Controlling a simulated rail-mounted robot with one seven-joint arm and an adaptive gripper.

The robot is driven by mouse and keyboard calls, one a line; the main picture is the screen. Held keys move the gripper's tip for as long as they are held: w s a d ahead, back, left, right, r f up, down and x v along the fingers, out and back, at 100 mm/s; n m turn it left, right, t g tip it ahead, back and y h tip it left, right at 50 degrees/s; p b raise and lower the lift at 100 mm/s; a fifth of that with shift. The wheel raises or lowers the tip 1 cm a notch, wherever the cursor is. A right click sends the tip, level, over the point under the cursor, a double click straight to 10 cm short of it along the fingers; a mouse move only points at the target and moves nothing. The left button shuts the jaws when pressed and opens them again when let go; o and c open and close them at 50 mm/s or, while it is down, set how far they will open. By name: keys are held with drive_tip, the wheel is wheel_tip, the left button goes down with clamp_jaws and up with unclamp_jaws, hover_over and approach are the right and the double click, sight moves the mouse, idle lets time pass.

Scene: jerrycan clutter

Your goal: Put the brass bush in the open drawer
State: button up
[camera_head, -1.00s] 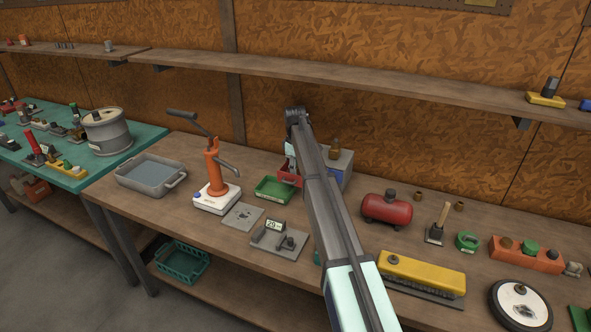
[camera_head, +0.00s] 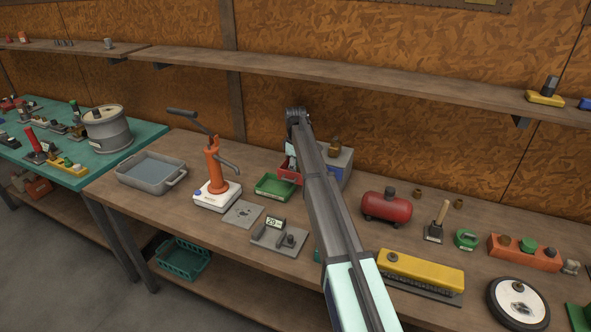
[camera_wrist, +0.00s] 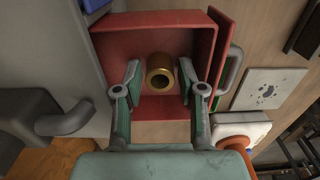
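The open drawer is a red tray (camera_wrist: 196,22) pulled out of a grey cabinet (camera_head: 346,160); its red side (camera_head: 287,175) shows left of my arm in the head view. The brass bush (camera_wrist: 160,74) is a short hollow ring, seen against the drawer floor in the wrist view. My gripper (camera_wrist: 160,72) is over the drawer, its two fingers spread on either side of the bush, with a narrow gap showing at each side. I cannot tell whether the bush rests on the drawer floor. In the head view my arm hides the gripper and bush.
A green tray (camera_head: 273,187), an orange hand pump (camera_head: 214,170) and a grey plate with a display (camera_head: 279,237) stand left of the arm. A red tank (camera_head: 387,207) and a yellow brush (camera_head: 421,270) stand right. A shelf (camera_head: 350,88) runs above.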

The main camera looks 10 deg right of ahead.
wheel_tip(320, 180, up, 12)
drive_tip(key=b, duration=0.2)
drive_tip(key=shift+f, duration=0.1)
